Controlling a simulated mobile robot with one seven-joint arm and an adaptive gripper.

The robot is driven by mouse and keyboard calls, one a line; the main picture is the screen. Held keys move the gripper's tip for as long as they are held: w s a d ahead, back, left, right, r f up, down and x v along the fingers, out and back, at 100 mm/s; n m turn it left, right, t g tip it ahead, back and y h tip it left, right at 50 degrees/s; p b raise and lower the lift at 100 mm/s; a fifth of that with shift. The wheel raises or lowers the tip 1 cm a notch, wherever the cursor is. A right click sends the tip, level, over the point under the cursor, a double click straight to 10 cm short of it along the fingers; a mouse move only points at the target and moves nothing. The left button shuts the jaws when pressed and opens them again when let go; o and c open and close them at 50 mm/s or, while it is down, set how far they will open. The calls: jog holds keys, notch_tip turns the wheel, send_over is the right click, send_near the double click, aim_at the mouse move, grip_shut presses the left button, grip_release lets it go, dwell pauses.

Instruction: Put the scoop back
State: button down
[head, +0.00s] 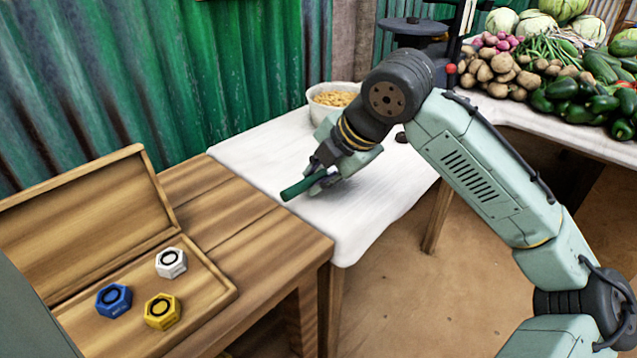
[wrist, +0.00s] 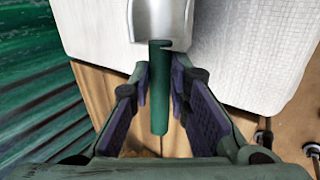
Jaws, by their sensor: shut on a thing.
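My gripper (head: 326,174) is shut on the scoop's green handle (head: 302,187), above the near left part of the white-covered table. In the wrist view, my gripper's fingers (wrist: 162,82) stand on both sides of the green handle. The scoop's metal head (wrist: 160,18) shows at the top of the wrist view, cut off by the edge. In the head view the handle points left and slightly down, and my gripper hides most of the head. I cannot tell whether the scoop touches the cloth.
A white bowl (head: 318,110) of yellow pieces stands behind my gripper. An open wooden box (head: 225,292) holds blue, white and yellow hexagonal weights. A dark scale (head: 413,28) and heaped vegetables (head: 560,70) are at the back. White cloth (head: 265,150) left of my gripper is clear.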

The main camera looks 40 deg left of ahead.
jog(key=shift+f, duration=0.95)
jog(key=c, duration=1.5)
grip_release()
jog(key=shift+c, duration=0.2)
jog(key=shift+r, duration=0.1)
jog(key=p+v, duration=0.1)
jog(key=v, duration=1.1)
jog(key=shift+d, duration=0.1)
